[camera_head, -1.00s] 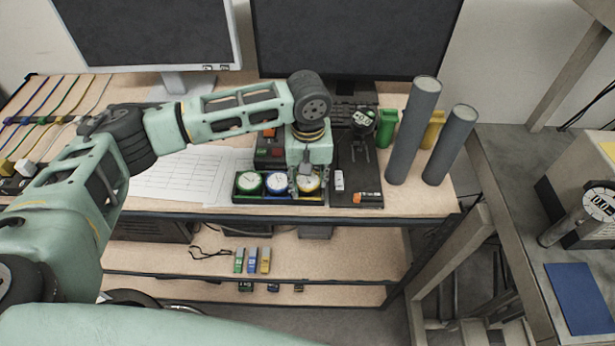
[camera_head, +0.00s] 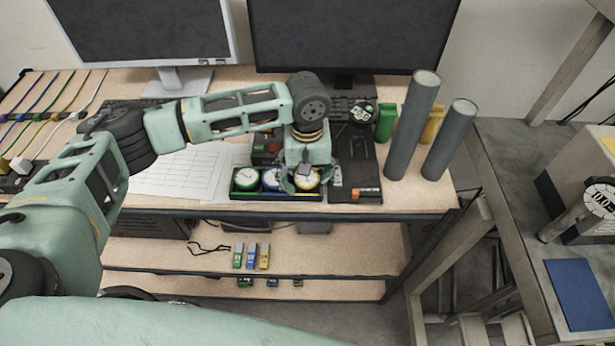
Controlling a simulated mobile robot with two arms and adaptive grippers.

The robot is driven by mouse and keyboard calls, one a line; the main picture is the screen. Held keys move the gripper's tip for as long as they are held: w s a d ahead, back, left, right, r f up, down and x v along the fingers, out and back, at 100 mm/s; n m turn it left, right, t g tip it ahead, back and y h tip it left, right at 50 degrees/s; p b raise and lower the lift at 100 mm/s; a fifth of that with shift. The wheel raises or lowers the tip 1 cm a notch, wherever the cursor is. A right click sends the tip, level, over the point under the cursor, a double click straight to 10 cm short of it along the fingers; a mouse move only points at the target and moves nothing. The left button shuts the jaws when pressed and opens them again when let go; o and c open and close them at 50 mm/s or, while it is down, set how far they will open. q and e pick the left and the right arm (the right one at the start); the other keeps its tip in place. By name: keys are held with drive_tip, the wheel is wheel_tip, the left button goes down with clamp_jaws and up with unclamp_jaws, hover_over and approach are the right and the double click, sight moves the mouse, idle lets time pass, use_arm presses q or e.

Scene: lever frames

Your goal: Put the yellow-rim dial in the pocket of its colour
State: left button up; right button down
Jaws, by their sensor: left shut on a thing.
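The yellow-rim dial (camera_head: 306,181), with a white face, is at the right end of a black tray (camera_head: 277,197) on the desk. My left gripper (camera_head: 306,184) points down from above and is shut on this dial, partly covering it. Whether the dial rests on the tray floor or is slightly raised cannot be told. A green-rim dial (camera_head: 246,179) sits in the left compartment and a blue-rim dial (camera_head: 271,180) in the middle one. The pocket under the yellow-rim dial is hidden. My right gripper is not in view.
A black panel (camera_head: 356,160) with small parts lies right of the tray. Two grey cylinders (camera_head: 411,125) (camera_head: 450,140) stand further right, before green and yellow blocks. Paper sheets (camera_head: 184,173) lie left. Monitors (camera_head: 350,35) stand behind. Small coloured items (camera_head: 251,256) lie on the shelf below.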

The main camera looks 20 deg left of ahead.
use_arm(q)
drive_tip(key=shift+s+r+b, duration=0.1)
drive_tip(key=shift+r+b, duration=0.15)
drive_tip(key=shift+b, duration=0.2)
wheel_tip(320, 180, up, 13)
drive_tip(key=b, duration=0.2)
drive_tip(key=shift+f, duration=0.15)
